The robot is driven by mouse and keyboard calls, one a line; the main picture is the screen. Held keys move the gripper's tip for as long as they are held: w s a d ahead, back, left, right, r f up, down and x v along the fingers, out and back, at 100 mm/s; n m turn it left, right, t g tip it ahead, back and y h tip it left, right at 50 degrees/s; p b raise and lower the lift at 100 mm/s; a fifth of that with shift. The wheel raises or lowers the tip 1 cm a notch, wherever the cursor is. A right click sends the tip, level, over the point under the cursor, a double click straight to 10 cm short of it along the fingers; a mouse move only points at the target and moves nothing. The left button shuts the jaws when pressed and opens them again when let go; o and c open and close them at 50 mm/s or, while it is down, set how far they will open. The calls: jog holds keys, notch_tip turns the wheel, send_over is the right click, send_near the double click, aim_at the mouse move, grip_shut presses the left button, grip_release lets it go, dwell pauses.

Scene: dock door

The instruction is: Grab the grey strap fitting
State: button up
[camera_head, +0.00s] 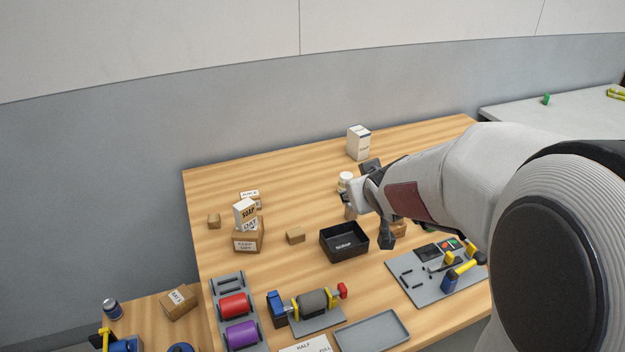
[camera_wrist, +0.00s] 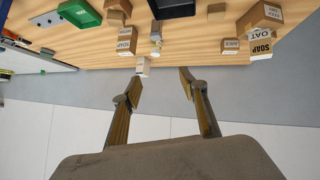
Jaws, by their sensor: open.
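I cannot pick out a grey strap fitting for certain in either view. A small dark grey piece (camera_wrist: 47,52) near the table edge in the wrist view is too small to identify. My gripper (camera_wrist: 161,74) is open, with nothing between its fingers. In the wrist view its fingers point toward the far table edge and wall, with a white box (camera_wrist: 142,66) beyond the left fingertip. In the head view my gripper (camera_head: 369,222) is over the table beside the black scrap bin, partly hidden by my arm. My arm also hides part of the table's right side.
The black bin (camera_head: 344,242) stands mid-table. Stacked cartons (camera_head: 247,225) stand left. A roller rack (camera_head: 236,310), a grey roll on a stand (camera_head: 313,301) and an empty tray (camera_head: 372,331) lie in front. A tool board (camera_head: 410,283) is right. The back left of the table is clear.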

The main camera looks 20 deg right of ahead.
jog(key=w+d+f+t+y, duration=0.1)
jog(key=w+d+f+t, duration=0.1)
jog(key=w+d+f, duration=0.4)
jog(key=n+t+y, duration=0.1)
jog(key=y, duration=0.2)
send_near(351, 210)
jog(key=w+r, duration=0.2)
jog(key=w, duration=0.1)
jog(key=shift+s+d+f+t+y, duration=0.1)
jog(key=shift+d+f+t+y, duration=0.3)
jog(key=shift+f, duration=0.35)
jog(key=shift+x, duration=1.3)
jog(key=shift+d+x, duration=0.1)
jog(key=shift+x, duration=1.2)
jog(key=shift+d+x, duration=0.15)
jog(key=shift+x, duration=1.1)
jog(key=shift+f, duration=0.15)
